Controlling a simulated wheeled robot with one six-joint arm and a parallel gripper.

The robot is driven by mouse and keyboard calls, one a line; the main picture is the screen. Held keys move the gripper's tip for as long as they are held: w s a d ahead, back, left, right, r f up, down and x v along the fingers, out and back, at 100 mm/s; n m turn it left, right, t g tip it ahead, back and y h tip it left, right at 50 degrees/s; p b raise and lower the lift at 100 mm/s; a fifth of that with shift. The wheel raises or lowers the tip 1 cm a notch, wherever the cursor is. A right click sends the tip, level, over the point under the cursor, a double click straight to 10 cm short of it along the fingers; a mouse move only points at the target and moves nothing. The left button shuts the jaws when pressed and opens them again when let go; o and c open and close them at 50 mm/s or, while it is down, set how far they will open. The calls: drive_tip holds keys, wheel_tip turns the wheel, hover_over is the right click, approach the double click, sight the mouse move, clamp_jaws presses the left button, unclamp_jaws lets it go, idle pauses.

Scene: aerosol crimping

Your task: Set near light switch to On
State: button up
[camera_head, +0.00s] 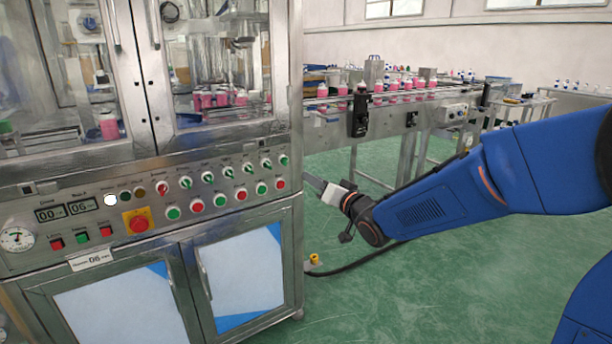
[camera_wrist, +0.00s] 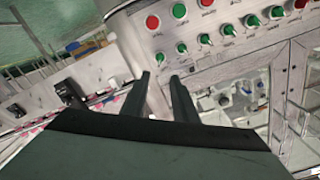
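The control panel on the machine has an upper row of rotary knobs, one red (camera_head: 162,188) and several green (camera_head: 228,172). Their labels are too small to read, so I cannot tell which is the near light switch. The rightmost green knob (camera_head: 283,159) also shows in the wrist view (camera_wrist: 157,60), just beyond my fingertips. My gripper (camera_head: 310,181) is beside the panel's right edge. In the wrist view my gripper (camera_wrist: 160,75) has two dark fingers apart with nothing between them. It appears clear of the knobs.
Red and green push buttons (camera_head: 220,200) line the panel below the knobs, with a red emergency stop (camera_head: 138,222) on yellow at left. Glass doors (camera_head: 205,60) are above. A conveyor (camera_head: 400,97) with pink bottles runs behind my arm. The green floor (camera_head: 400,290) is mostly open.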

drive_tip(key=shift+v, duration=1.2)
drive_tip(key=shift+d, duration=0.15)
drive_tip(key=s+d+f+m+g+h, duration=0.15)
drive_tip(key=s+d+h, duration=0.35)
drive_tip(key=d, duration=0.5)
drive_tip(key=s+d+f+g+h, duration=0.2)
drive_tip(key=s+d+h, duration=0.2)
drive_tip(key=s+d, duration=0.4)
drive_tip(key=s+d+f+g, duration=0.2)
drive_tip(key=s, duration=0.6)
drive_tip(key=s+d+f+g, duration=0.2)
drive_tip(key=s+d+f, duration=0.1)
drive_tip(key=s, duration=0.5)
drive_tip(key=s+d+f+g+h, duration=0.1)
drive_tip(key=s+d+f+g, duration=0.1)
drive_tip(key=s, duration=0.7)
drive_tip(key=shift+d+f+n+g, duration=0.25)
drive_tip(key=shift+d+n+g, duration=0.1)
drive_tip(key=shift+d+n, duration=0.15)
